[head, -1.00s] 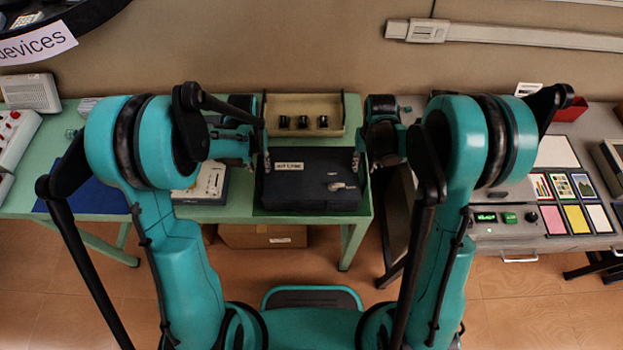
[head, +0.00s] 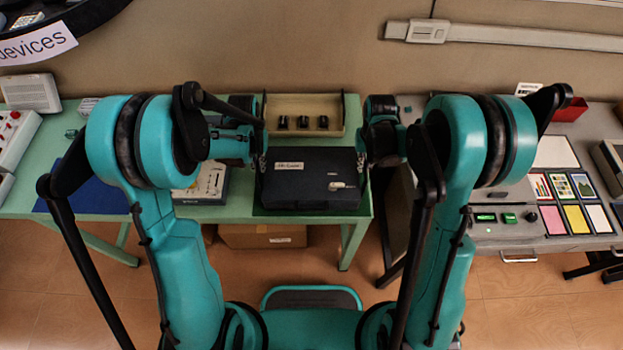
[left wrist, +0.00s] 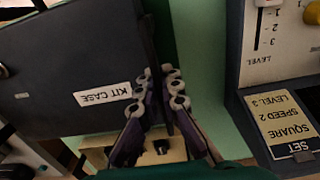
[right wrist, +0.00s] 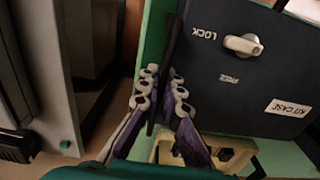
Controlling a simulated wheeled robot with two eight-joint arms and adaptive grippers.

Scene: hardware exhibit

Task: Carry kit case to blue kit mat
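The dark kit case (head: 310,190) lies flat on the green table, with its white label and a light latch knob facing up. Its label side shows in the left wrist view (left wrist: 70,60), and its lock knob side in the right wrist view (right wrist: 225,75). My left gripper (left wrist: 158,88) has its fingers closed in on a thin dark strip at the case's left side. My right gripper (right wrist: 163,88) does the same at the right side. The blue kit mat (head: 100,198) lies on the table at the left, partly hidden by my left arm.
A beige tray (head: 334,103) with black knobs stands behind the case. A device with a slider panel (head: 207,185) stands between the case and the blue mat. A red-buttoned white panel (head: 12,135) is at the far left. A separate grey bench (head: 500,233) is at the right.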

